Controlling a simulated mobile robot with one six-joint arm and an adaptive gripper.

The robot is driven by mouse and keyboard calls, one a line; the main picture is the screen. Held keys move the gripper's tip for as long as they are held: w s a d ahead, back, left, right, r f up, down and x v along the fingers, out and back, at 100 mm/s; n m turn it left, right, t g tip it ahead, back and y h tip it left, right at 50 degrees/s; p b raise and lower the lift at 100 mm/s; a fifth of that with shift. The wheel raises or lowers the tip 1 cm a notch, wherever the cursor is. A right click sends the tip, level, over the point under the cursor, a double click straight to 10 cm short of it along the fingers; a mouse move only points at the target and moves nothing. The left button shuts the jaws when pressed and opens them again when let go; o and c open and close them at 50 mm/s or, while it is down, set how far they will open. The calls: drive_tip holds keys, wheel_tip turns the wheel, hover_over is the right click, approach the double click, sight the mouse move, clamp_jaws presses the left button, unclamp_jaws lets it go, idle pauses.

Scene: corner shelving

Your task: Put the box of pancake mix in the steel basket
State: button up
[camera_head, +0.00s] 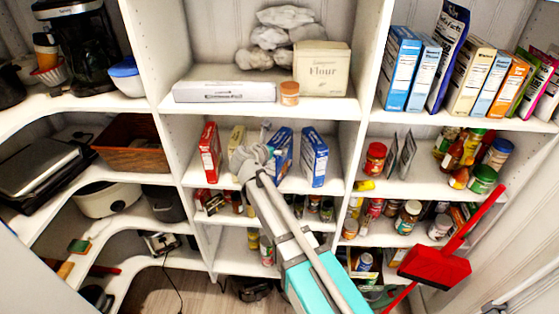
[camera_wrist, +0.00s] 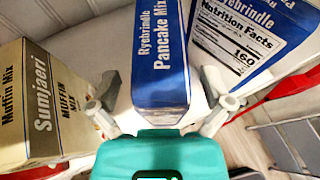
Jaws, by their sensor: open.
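The blue-and-white pancake mix box (camera_wrist: 160,55) stands between the two fingers of my gripper (camera_wrist: 160,102) in the wrist view. The fingers are spread, one on each side of its narrow face. I cannot tell whether either finger touches it. In the head view the same box (camera_head: 284,150) stands on the middle shelf, partly hidden by my gripper (camera_head: 268,153). I cannot make out a steel basket in either view.
A second blue box (camera_wrist: 238,42) stands close on the right, also in the head view (camera_head: 314,158). A tan muffin mix box (camera_wrist: 42,105) stands on the left. A red box (camera_head: 209,152) is at the shelf's left end. The shelf above (camera_head: 330,105) holds a flour box (camera_head: 321,70).

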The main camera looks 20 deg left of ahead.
drive_tip(key=shift+w+d+f, duration=0.1)
drive_tip(key=shift+w+f, duration=0.2)
drive_tip(key=shift+w, duration=0.35)
drive_tip(key=shift+c, duration=0.3)
drive_tip(key=c, duration=0.8)
drive_tip(key=shift+r, duration=0.1)
drive_tip(key=shift+s+r, duration=0.1)
drive_tip(key=s+a, duration=0.2)
drive_tip(key=s, duration=1.5)
drive_tip(key=shift+s+a, duration=0.35)
drive_tip(key=shift+a, duration=0.05)
